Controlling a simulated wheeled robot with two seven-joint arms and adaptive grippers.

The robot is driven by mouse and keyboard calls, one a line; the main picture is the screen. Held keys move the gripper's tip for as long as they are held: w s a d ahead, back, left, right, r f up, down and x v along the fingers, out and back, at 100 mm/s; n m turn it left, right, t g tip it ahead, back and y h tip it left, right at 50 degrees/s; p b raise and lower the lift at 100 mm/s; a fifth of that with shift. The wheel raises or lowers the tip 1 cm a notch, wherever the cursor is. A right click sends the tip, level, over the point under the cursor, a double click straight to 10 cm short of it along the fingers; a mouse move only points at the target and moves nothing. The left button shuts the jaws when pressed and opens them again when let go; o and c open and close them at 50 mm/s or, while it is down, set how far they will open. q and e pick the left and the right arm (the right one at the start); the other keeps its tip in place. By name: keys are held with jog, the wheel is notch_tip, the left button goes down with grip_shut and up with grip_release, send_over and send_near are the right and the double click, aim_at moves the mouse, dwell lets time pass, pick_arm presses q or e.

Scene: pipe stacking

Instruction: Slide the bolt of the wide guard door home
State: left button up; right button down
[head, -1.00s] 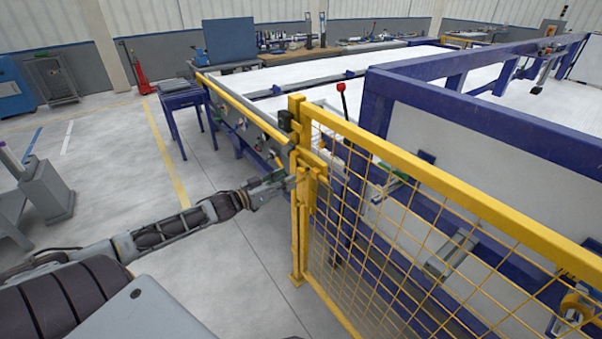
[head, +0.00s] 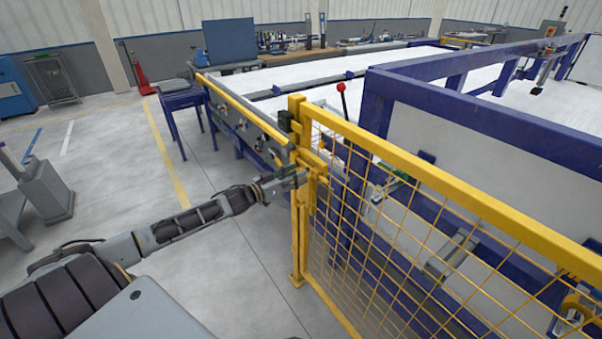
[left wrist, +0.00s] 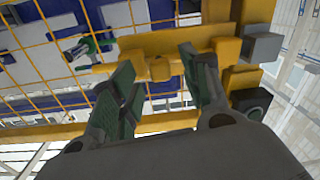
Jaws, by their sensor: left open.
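The wide guard door (head: 440,190) is a yellow frame with yellow wire mesh, standing at the right in the head view. It meets a yellow post (head: 296,235). The yellow bolt (head: 314,164) is at the door's edge by the post, partly hidden in the head view. In the left wrist view the bolt (left wrist: 158,68) is a horizontal yellow bar with a blocky middle, near the yellow post parts at right. My left gripper (head: 298,178) is open, with green-padded fingers. In the left wrist view its fingertips (left wrist: 157,60) lie either side of the bolt's middle; contact cannot be told. My right gripper is out of view.
A blue-framed machine (head: 420,95) stands behind the mesh. A black box (head: 285,121) is on the post. A red-knobbed lever (head: 342,100) rises behind the door. The grey floor left of the post is clear around my arm.

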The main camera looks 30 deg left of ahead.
pick_arm(q)
jog(key=shift+x, duration=1.35)
grip_shut()
